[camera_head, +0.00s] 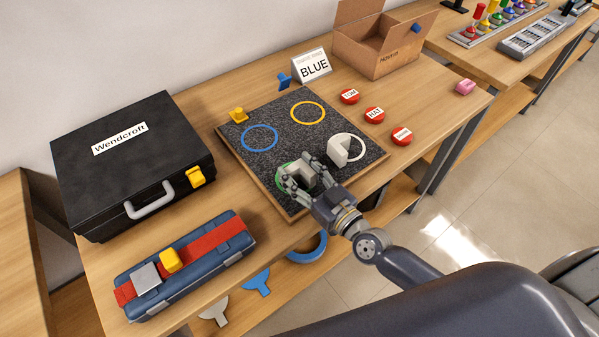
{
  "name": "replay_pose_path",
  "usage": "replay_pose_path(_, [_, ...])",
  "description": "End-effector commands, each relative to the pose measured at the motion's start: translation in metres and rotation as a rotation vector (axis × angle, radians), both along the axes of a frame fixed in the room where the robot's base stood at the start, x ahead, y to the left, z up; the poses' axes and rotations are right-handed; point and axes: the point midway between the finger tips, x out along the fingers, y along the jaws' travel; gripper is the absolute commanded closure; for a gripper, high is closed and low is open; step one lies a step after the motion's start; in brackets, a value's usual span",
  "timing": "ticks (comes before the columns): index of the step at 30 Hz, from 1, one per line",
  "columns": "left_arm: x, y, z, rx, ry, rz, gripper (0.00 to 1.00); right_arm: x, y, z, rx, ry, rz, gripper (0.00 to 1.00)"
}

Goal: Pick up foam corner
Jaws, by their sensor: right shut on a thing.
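My right gripper (297,178) is over the near part of the dark speckled mat (277,117), at the green ring (281,184). It is shut on a pale grey foam corner (302,173), partly hidden by the fingers. I cannot tell whether the piece touches the mat. A second pale, angular foam piece (338,153) stands on the mat at the white ring (361,143), just right of the gripper and apart from it. My left gripper is not in view.
A black Wendcroft case (90,180) and a blue case with a red strap (205,247) lie left. Red labelled discs (374,114), a BLUE sign (312,67) and an open cardboard box (372,52) stand right and behind. The blue and yellow rings are empty.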

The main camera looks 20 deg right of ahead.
Motion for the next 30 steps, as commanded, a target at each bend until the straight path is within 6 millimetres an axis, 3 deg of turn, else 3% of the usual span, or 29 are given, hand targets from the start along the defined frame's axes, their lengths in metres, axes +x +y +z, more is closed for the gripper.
replay_pose_path(5, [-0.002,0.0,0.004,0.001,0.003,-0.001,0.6,0.0,0.0,0.009,0.002,-0.002,-0.001,0.61])
replay_pose_path(18, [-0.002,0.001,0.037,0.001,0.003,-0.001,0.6,0.0,0.0,0.088,0.003,-0.002,-0.002,0.61])
replay_pose_path(26, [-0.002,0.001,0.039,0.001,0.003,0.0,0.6,-0.002,0.0,0.1,0.001,0.002,-0.002,0.61])
replay_pose_path(30, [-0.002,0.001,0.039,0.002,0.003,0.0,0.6,-0.016,0.003,0.102,0.005,0.003,-0.023,0.61])
